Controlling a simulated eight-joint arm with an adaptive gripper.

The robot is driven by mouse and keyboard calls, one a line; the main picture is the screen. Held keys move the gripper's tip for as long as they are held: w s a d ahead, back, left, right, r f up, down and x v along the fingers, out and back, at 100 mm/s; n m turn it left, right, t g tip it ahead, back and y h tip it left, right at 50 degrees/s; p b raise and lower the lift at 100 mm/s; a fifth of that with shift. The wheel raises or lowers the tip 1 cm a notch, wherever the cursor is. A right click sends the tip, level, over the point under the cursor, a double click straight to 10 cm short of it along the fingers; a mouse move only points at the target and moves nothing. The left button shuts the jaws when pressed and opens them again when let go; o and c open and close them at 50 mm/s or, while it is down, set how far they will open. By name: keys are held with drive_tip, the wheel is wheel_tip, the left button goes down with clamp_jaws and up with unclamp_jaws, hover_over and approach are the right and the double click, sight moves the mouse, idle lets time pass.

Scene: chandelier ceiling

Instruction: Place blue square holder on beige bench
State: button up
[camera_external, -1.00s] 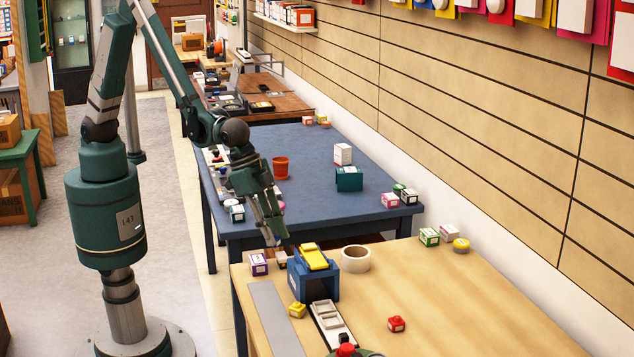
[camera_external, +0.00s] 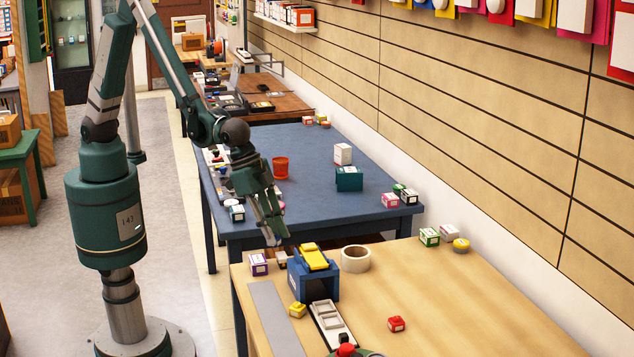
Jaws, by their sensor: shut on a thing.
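The beige bench (camera_external: 480,305) fills the lower right, its light wooden top holding several small items. My gripper (camera_external: 273,232) hangs near the bench's far left corner, by the front edge of the blue table, with fingers pointing down. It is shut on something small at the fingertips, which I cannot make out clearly. A blue box-shaped block (camera_external: 325,284) with a yellow piece (camera_external: 314,257) on top stands on the beige bench, just right of and nearer than my gripper. I cannot tell whether this block or the held thing is the blue square holder.
A tape roll (camera_external: 356,259), purple-and-white box (camera_external: 258,264), small yellow block (camera_external: 297,310), red block (camera_external: 397,324) and grey strip (camera_external: 275,314) lie on the bench.

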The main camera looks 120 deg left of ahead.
drive_tip(key=s+a+r+n+y, duration=0.1)
drive_tip(key=s+a+n, duration=0.25)
drive_tip(key=a, duration=0.95)
drive_tip(key=s+a+n+g+y, duration=0.1)
drive_tip(key=s+a+n, duration=0.3)
drive_tip(key=a, duration=1)
drive_tip(key=s+a+r+n+y, duration=0.15)
drive_tip(key=s+a, duration=0.35)
drive_tip(key=a, duration=0.8)
drive_tip(key=s+a+r+n+g, duration=0.2)
drive_tip(key=s+a+n, duration=0.7)
drive_tip(key=s+a, duration=1.8)
drive_tip(key=s+g+y, duration=0.1)
drive_tip(key=s, duration=0.1)
drive_tip(key=shift+s, duration=0.4)
drive_tip(key=shift+d+f, duration=0.1)
drive_tip(key=shift+f, duration=0.05)
drive_tip(key=shift+f+b, duration=0.6)
drive_tip(key=shift+f, duration=2.2)
drive_tip(key=shift+f+b, duration=0.4)
drive_tip(key=shift+f, duration=1.65)
drive_tip(key=shift+f, duration=0.2)
